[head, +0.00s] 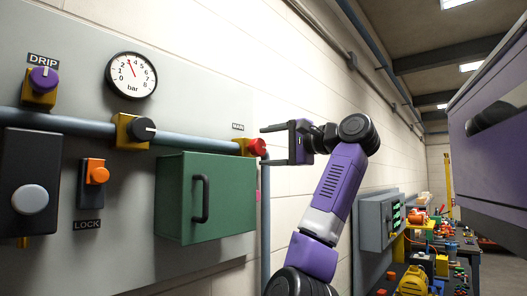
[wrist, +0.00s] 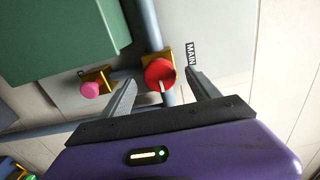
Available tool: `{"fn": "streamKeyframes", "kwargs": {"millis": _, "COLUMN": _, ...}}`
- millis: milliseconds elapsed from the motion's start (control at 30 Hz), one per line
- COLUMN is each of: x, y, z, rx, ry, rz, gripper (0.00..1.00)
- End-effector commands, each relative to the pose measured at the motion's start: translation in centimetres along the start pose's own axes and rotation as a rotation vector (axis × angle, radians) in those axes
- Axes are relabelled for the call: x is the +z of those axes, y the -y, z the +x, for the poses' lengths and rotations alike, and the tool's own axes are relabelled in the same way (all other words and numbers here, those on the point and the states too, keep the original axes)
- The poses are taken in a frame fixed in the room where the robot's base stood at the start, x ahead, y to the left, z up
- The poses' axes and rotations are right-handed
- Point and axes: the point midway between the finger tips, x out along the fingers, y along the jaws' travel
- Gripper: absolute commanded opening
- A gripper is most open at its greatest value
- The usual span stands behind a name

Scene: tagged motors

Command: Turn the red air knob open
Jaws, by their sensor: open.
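The red air knob (head: 257,147) sits on a yellow valve body on the blue-grey pipe, under the MAIN label (head: 238,127). In the wrist view the red knob (wrist: 159,74) shows a white mark on its face and lies ahead of and between the two fingers. My gripper (head: 272,145) is open, its fingers pointing left toward the knob from its right side. In the wrist view my gripper (wrist: 160,92) has nothing between its fingers. I cannot tell whether a fingertip touches the knob.
A green box (head: 178,198) with a black handle hangs below the pipe, left of the knob. A pink knob (wrist: 91,89) is near the left finger. A pressure gauge (head: 131,75), black knob (head: 143,129) and purple DRIP knob (head: 43,80) are farther left. A cluttered bench stands at right.

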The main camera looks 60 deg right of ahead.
Motion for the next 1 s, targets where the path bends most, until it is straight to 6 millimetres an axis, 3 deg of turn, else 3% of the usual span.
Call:
{"fn": "streamKeyframes", "kwargs": {"millis": 200, "x": -0.1, "y": -0.3, "z": -3.8, "rx": -0.003, "ry": -0.003, "rz": -0.001, "gripper": 0.71}}
{"fn": "streamKeyframes", "kwargs": {"millis": 400, "x": -0.1, "y": -0.2, "z": -5.5, "rx": 0.0, "ry": 0.0, "rz": 0.0, "gripper": 0.71}}
{"fn": "streamKeyframes", "kwargs": {"millis": 1000, "x": -0.1, "y": -0.1, "z": -5.7, "rx": 0.001, "ry": 0.0, "rz": 0.0, "gripper": 0.71}}
